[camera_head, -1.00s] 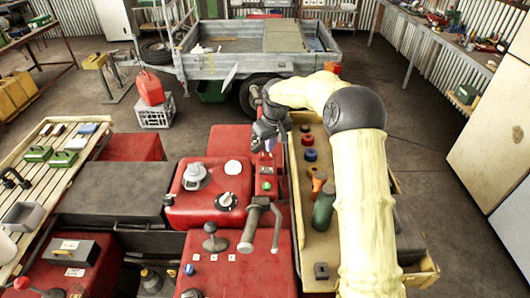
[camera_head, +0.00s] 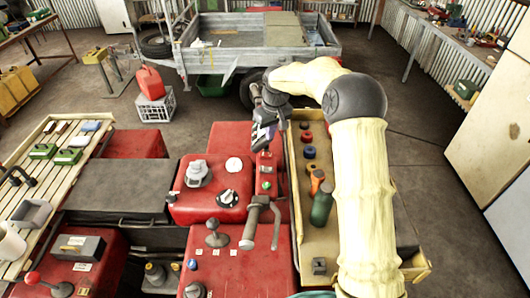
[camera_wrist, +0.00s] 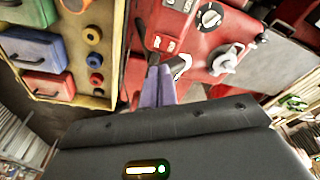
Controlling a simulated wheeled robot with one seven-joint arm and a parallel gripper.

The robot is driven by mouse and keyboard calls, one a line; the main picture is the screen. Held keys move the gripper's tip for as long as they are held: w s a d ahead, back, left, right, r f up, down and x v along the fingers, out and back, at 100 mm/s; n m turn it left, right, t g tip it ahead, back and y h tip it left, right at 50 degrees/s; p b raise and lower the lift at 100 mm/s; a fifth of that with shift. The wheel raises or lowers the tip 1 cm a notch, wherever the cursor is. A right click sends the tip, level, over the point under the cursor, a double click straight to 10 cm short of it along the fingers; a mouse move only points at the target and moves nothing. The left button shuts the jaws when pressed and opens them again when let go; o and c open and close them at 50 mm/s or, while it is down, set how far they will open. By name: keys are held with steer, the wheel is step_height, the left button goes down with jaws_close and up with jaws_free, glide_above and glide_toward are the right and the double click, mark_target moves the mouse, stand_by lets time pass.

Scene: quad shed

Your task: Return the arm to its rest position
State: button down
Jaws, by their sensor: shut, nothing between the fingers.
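My gripper (camera_head: 260,139) hangs at the end of my cream-sleeved arm, over the narrow red panel between the red machine and the wooden tray. In the wrist view its two purple fingers (camera_wrist: 159,86) are together with nothing between them. The fingertips point at the red panel with switches; I cannot tell how far above it they are. My arm bends at a dark elbow joint and covers part of the tray's right side.
The wooden tray (camera_head: 299,249) right of the machine holds a green bottle (camera_head: 321,204) and several coloured knobs. A grey handle (camera_head: 253,226) stands up from the red machine (camera_head: 207,213). A grey trailer (camera_head: 340,62) stands behind. The floor at right is clear.

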stand_by(0.3)
steer(key=s+d+f+m+b, duration=0.2)
steer(key=s+d, duration=0.2)
steer(key=s, duration=0.6)
steer(key=s+d+f+m+b, duration=0.2)
steer(key=s+d, duration=0.3)
steer(key=s, duration=0.6)
steer(key=s+d+f+m+t+b, duration=0.1)
steer(key=s+d+f+m+b, duration=0.1)
steer(key=s, duration=0.8)
steer(key=shift+s+d+f+h+b, duration=0.4)
steer(key=shift+d+f+b, duration=0.2)
steer(key=shift+d+b, duration=0.6)
steer(key=shift+a, duration=0.1)
